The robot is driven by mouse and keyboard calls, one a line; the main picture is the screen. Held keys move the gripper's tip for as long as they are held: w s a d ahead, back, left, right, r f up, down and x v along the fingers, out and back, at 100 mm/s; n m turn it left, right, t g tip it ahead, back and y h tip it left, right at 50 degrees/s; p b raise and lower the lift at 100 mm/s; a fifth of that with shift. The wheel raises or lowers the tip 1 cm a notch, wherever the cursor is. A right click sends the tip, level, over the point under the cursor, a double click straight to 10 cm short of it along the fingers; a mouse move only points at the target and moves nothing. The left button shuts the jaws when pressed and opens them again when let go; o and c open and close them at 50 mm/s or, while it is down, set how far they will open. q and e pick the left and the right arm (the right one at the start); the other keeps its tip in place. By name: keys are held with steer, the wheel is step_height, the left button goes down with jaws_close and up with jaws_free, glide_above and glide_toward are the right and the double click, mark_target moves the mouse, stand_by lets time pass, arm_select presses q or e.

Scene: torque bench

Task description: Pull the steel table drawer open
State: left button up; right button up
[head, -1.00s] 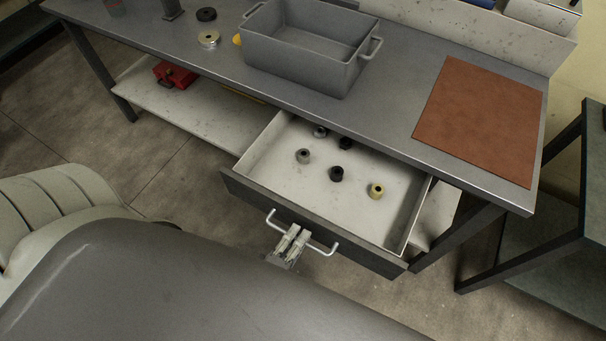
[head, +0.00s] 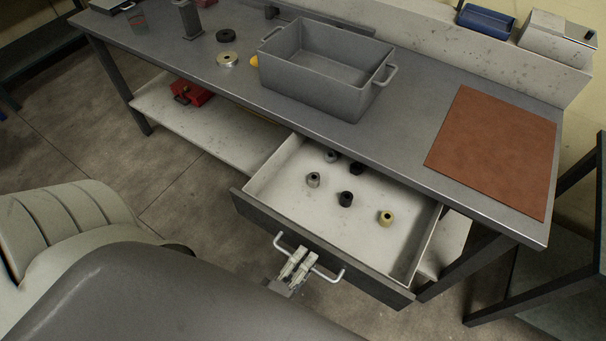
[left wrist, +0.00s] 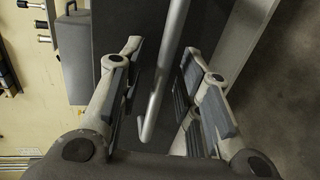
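The steel table (head: 215,70) has its drawer (head: 270,185) pulled well out, and the inside shows. Several small sockets lie in it, among them a yellowish one (head: 386,217) and a black one (head: 346,198). The pale bar handle (head: 328,274) is on the dark drawer front. My left gripper (head: 300,262) is at the middle of this handle. In the left wrist view its two fingers (left wrist: 162,80) stand apart, one on each side of the handle bar (left wrist: 160,95), with gaps visible. My right gripper is not in view.
A grey bin (head: 312,82) and a brown mat (head: 492,150) are on the tabletop. A red box (head: 193,94) is on the lower shelf (head: 225,130). Another dark-framed table (head: 545,285) stands at the right. Floor shows left of the drawer.

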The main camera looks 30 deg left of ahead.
arm_select(q)
steer(key=v, duration=1.1)
steer(key=shift+s, duration=0.4)
